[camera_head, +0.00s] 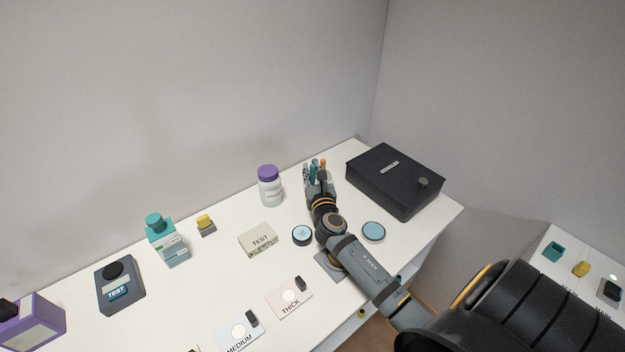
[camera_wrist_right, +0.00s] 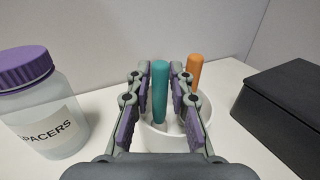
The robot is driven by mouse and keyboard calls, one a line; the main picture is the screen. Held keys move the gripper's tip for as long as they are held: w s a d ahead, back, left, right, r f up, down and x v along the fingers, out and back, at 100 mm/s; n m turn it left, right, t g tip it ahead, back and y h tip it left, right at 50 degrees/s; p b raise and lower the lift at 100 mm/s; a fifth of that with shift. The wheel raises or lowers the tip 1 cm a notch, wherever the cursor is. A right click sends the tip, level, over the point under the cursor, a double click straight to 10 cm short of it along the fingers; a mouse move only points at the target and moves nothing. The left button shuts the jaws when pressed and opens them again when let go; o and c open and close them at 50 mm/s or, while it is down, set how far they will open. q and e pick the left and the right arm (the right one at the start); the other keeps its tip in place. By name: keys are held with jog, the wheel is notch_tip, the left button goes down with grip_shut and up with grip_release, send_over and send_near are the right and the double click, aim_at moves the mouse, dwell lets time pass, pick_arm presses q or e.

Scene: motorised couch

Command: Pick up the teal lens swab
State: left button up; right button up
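The teal lens swab (camera_wrist_right: 160,92) stands upright in a white cup (camera_wrist_right: 168,140) in the right wrist view. My right gripper (camera_wrist_right: 161,85) has its two fingers on either side of the swab, with a narrow gap showing to each finger, so it looks open. In the head view the teal swab (camera_head: 314,168) sticks up just beyond my right gripper (camera_head: 320,180), which hides most of the cup. My left gripper is not in view.
An orange swab (camera_wrist_right: 193,72) stands right of the teal one in the cup. A purple-lidded SPACERS jar (camera_wrist_right: 40,105) is on the left and a black box (camera_wrist_right: 290,105) on the right.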

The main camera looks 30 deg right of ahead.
jog(key=shift+s, duration=0.1)
jog(key=shift+c, duration=0.9)
grip_shut()
jog(key=shift+r, duration=0.1)
